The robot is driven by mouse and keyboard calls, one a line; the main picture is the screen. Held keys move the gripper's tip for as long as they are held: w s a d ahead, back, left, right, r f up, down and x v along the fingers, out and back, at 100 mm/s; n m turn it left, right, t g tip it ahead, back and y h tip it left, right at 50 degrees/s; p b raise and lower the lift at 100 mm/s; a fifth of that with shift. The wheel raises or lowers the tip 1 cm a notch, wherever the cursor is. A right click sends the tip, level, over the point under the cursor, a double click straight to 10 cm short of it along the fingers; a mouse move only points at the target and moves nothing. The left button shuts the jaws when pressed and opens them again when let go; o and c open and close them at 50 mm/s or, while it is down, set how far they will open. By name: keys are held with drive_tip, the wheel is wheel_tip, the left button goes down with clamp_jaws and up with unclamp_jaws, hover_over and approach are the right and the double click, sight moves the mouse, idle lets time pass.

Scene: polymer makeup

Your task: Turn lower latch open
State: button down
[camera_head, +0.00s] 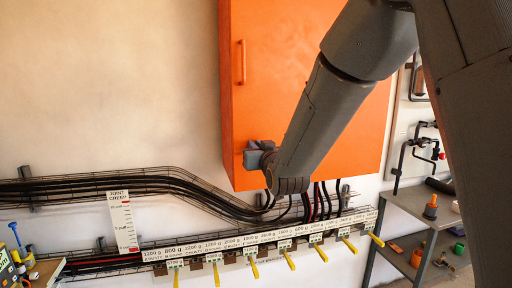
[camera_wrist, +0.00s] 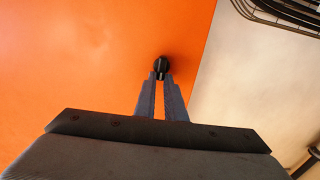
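The orange cabinet door (camera_head: 290,80) fills the upper middle of the head view, with an upright orange handle (camera_head: 241,62) at its left side. My gripper (camera_head: 254,158) is at the door's lower left. There it hides the latch in the head view. In the wrist view the lower latch (camera_wrist: 161,64) is a small round black knob on the orange face, near the cabinet's edge. My gripper's fingers (camera_wrist: 161,76) reach it and look closed to a narrow gap, with a dark part of the latch between their tips.
Black cables in a wire tray (camera_head: 150,184) run along the wall below the cabinet. A row of labelled yellow hooks (camera_head: 253,268) hangs under it. A grey shelf (camera_head: 410,207) with small items stands at the right.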

drive_tip(key=shift+m+b, duration=0.4)
drive_tip(key=shift+b, duration=0.1)
drive_tip(key=m+b, duration=0.5)
drive_tip(key=d+f+m+b, duration=0.1)
drive_tip(key=m+b, duration=1)
drive_tip(key=m, duration=0.1)
drive_tip(key=shift+w+d+f+b, duration=0.25)
drive_tip(key=shift+d+f+b, duration=0.1)
drive_tip(key=shift+f, duration=0.05)
drive_tip(key=c, duration=1.8)
unclamp_jaws()
drive_tip(key=shift+s, duration=0.1)
drive_tip(key=shift+b+v, duration=0.95)
drive_tip(key=shift+v, duration=2.9)
